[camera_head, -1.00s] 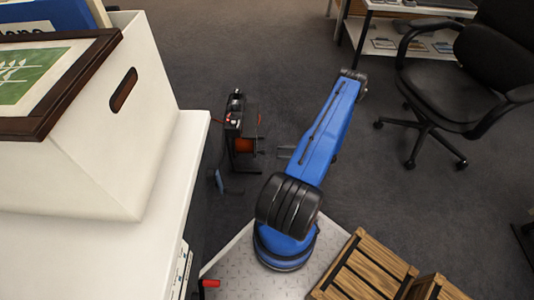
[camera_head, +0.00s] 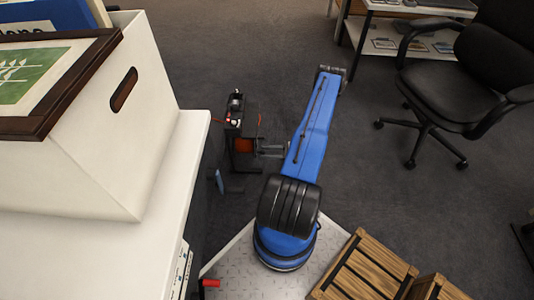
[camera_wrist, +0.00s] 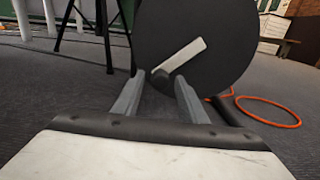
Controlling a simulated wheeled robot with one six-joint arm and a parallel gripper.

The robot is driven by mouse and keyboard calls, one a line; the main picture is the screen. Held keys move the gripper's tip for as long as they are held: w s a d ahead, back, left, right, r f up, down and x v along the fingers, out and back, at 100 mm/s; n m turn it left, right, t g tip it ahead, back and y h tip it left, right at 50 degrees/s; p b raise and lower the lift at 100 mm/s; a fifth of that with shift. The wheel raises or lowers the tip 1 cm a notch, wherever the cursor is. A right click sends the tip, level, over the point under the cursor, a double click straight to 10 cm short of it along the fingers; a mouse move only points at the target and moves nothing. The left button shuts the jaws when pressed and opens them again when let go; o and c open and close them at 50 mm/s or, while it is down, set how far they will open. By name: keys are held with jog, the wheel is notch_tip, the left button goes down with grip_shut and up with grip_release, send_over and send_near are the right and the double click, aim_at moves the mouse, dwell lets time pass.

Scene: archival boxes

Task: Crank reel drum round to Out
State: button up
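The reel (camera_head: 240,125) stands on the floor beside the white cabinet, with its orange drum part (camera_head: 243,146) low on it. In the wrist view its dark round face (camera_wrist: 220,25) fills the upper middle, with a pale crank arm (camera_wrist: 184,56) slanting down to the left. A small dark knob (camera_wrist: 160,79) is at the arm's lower end. My gripper (camera_wrist: 158,84) is open, its two grey fingers either side of the knob with gaps visible. In the head view my gripper (camera_head: 262,150) is at the reel's right side. I see no Out mark.
An orange cable loop (camera_wrist: 268,111) lies on the carpet right of the reel. The white cabinet (camera_head: 165,200) with a box (camera_head: 120,150) is close on the left. Wooden crates (camera_head: 360,275) are at lower right, an office chair (camera_head: 450,85) farther right. Carpet beyond the reel is clear.

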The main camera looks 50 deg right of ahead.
grip_shut()
